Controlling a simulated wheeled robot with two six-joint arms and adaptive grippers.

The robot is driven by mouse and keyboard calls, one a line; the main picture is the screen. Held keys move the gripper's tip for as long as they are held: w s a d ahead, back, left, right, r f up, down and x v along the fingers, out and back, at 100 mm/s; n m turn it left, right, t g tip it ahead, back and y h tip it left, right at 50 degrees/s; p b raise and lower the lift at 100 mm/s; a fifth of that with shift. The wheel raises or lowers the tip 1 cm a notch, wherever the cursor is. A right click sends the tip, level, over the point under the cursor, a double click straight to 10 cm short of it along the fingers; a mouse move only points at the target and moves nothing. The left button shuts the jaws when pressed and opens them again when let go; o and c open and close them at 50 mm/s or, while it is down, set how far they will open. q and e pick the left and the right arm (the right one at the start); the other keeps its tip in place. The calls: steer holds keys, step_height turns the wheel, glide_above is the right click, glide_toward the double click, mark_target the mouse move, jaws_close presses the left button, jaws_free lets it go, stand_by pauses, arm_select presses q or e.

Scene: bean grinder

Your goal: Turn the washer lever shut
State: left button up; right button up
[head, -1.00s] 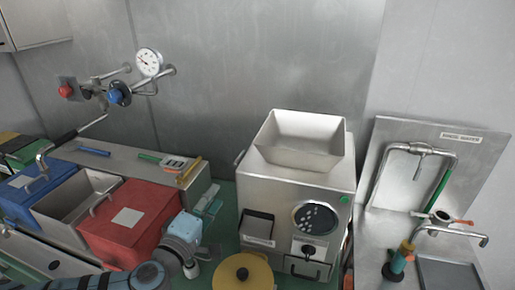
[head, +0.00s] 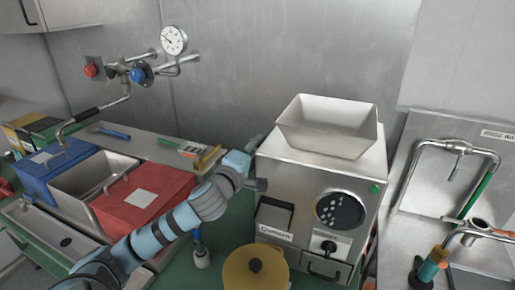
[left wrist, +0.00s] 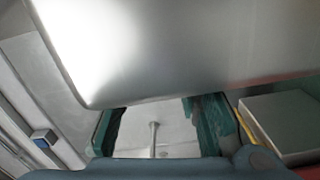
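The washer appears to be the steel unit (head: 425,165) at the far right, with a bent pipe frame and a label too small to read. A green bar (head: 476,196) slants at its right side. An orange-tipped lever (head: 503,234) sits by the faucet; I cannot tell which is the washer lever.
The grinder (head: 315,175) with its hopper (head: 325,128) stands centre right. A yellow round lid (head: 240,272) is in front. Red (head: 145,195) and blue (head: 55,165) bins stand left. Wall valves and a gauge (head: 173,40) are behind.

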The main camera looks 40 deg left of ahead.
arm_select(q)
steer(key=shift+w+a, duration=0.1)
steer(key=shift+w, duration=0.65)
steer(key=shift+s, duration=0.1)
jaws_close()
steer(key=shift+a+f+m+h+b, duration=0.1)
steer(key=shift+a+m+h+b, duration=0.25)
steer(key=shift+m+h, duration=0.2)
steer(key=m+h, duration=0.1)
steer(key=h, duration=0.2)
steer(key=a+m+h, duration=0.1)
steer(key=m+h, duration=0.1)
steer(key=h, duration=0.1)
steer(key=shift+s+a+m, duration=0.1)
steer(key=shift+a+m, duration=0.05)
steer(key=shift+m, duration=0.1)
